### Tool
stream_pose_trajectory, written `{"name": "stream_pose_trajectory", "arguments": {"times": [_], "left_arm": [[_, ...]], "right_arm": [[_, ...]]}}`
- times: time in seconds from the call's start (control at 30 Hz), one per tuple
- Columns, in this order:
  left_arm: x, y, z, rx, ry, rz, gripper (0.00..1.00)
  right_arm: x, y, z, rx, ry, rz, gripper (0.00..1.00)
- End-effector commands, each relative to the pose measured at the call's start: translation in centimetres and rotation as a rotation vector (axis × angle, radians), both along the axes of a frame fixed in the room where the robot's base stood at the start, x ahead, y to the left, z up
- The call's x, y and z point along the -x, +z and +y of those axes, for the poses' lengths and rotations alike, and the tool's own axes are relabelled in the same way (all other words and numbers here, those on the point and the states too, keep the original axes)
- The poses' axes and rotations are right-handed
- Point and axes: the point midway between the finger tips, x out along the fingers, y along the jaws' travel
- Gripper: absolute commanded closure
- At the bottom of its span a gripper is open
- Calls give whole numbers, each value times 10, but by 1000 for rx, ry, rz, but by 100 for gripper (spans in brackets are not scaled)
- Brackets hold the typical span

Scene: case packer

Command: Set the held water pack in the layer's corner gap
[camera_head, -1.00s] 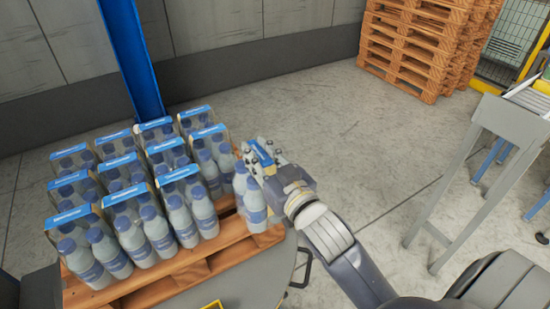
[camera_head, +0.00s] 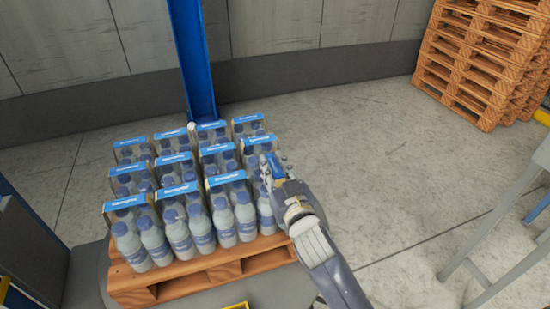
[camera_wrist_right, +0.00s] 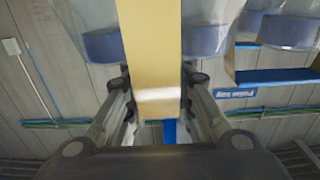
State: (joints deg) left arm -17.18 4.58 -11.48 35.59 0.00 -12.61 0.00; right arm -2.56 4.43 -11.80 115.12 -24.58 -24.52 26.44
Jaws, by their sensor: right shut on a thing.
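My right gripper (camera_head: 273,178) is shut on the top of the held water pack (camera_head: 266,210), at the front right corner of the layer. The pack is upright, close beside the front-row pack (camera_head: 233,210); the gripper hides much of it, and I cannot tell whether it touches its neighbour or the pallet. In the right wrist view, the right gripper's fingers (camera_wrist_right: 157,100) flank the held pack's tan carrier band (camera_wrist_right: 155,45), with blurred bottles either side. The corner gap is mostly covered by the held pack. My left gripper is not in view.
The other blue-topped packs stand in rows on the wooden pallet (camera_head: 205,280). A blue post (camera_head: 192,60) rises behind them. Stacked empty pallets (camera_head: 480,65) stand at the back right, and a grey stand (camera_head: 500,250) at the right. The floor between is clear.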

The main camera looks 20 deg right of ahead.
Motion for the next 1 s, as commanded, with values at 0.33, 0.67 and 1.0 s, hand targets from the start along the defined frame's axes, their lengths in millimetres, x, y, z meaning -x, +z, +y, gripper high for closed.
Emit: {"name": "stream_pose_trajectory", "arguments": {"times": [0.33,0.67,1.0], "left_arm": [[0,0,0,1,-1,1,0],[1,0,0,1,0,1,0],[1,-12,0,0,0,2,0]], "right_arm": [[0,-1,-1,0,-1,-2,57],[1,-1,-1,0,0,-1,57],[42,-5,-2,-1,0,1,57]]}}
